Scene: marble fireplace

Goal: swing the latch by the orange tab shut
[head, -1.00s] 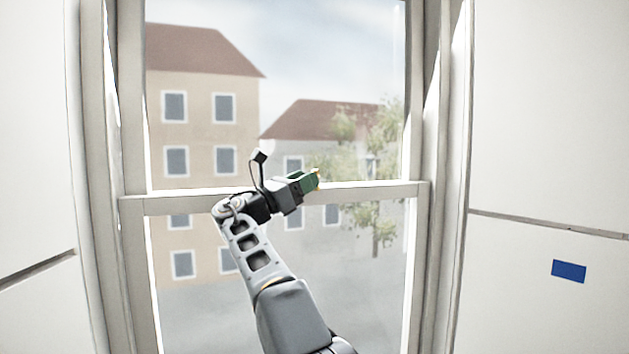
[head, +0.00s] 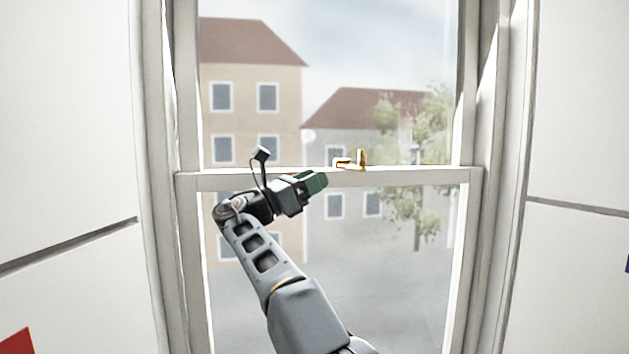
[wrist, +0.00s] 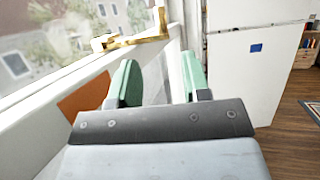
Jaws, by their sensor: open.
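The brass latch (head: 345,162) sits on top of the window's middle rail. Its upright orange-gold tab (head: 361,158) stands at the right end in the head view. In the wrist view the latch (wrist: 122,43) lies ahead along the rail, beyond my fingers, with the tab (wrist: 161,21) sticking up at its right end. My gripper (head: 314,181) has green fingers and is left of and a little below the latch in the head view, apart from it. In the wrist view my gripper (wrist: 160,78) is open, with nothing between the fingers.
The window's middle rail (head: 420,177) runs across the view, with glass above and below. White wall panels (head: 575,120) flank the window. The wrist view shows an orange-brown patch (wrist: 84,100) beside the left finger and wooden floor (wrist: 285,140) at right.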

